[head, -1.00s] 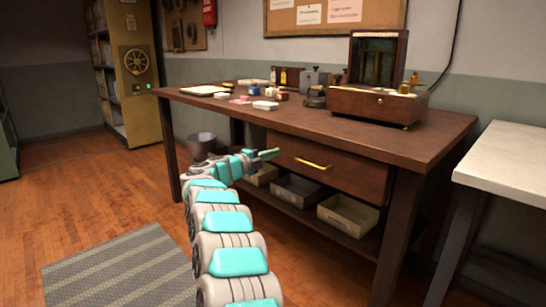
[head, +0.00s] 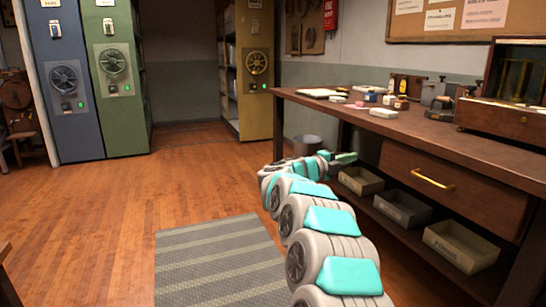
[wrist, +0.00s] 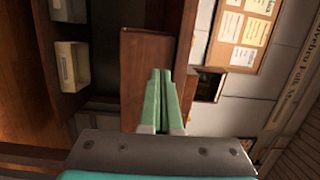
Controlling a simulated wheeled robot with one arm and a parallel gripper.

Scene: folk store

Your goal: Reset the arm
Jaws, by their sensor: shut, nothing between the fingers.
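My gripper (head: 345,158) is at the end of my extended arm, low in front of the wooden desk (head: 415,139), near its left part. In the wrist view my gripper (wrist: 158,128) has its two green fingers together with nothing between them. The wrist picture is turned on its side. The desk's drawer (head: 455,183) with a brass handle is to the right of my gripper and looks closed.
Open bins (head: 362,180) stand on the desk's lower shelf. A bucket (head: 307,145) stands behind my arm. A striped mat (head: 215,265) lies on the floor. Blue (head: 75,120) and green (head: 120,120) cabinets stand at the back left. The wooden floor between is clear.

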